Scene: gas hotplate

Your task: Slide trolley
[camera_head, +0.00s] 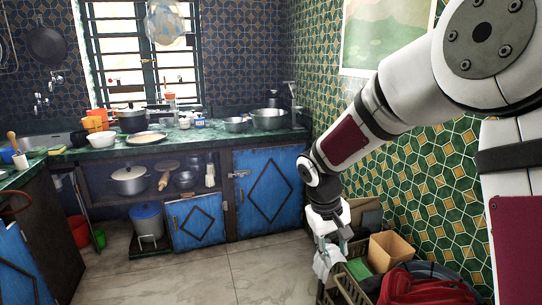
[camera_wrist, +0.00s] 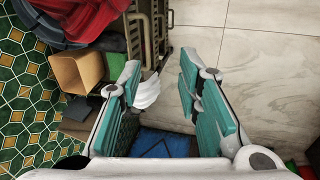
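A slatted olive-brown rack (camera_head: 348,287) stands on the floor at the lower right of the head view. Its rails (camera_wrist: 150,32) show at the top of the wrist view. A blue drum (camera_head: 147,222) stands on a low dark base (camera_head: 149,246) under the counter. I cannot tell which of these is the trolley. My gripper (camera_wrist: 160,62) is open, with nothing held between its teal pads. In the head view my gripper (camera_head: 330,238) points down near the rack's back end. A white cloth-like thing (camera_wrist: 147,92) lies beside the left finger. Contact cannot be judged.
A cardboard box (camera_head: 390,250) and red cloth (camera_head: 425,286) lie beside the rack, against the green tiled wall (camera_head: 440,170). Blue cabinet doors (camera_head: 268,190) stand behind. The tiled floor (camera_head: 215,275) is clear to the left.

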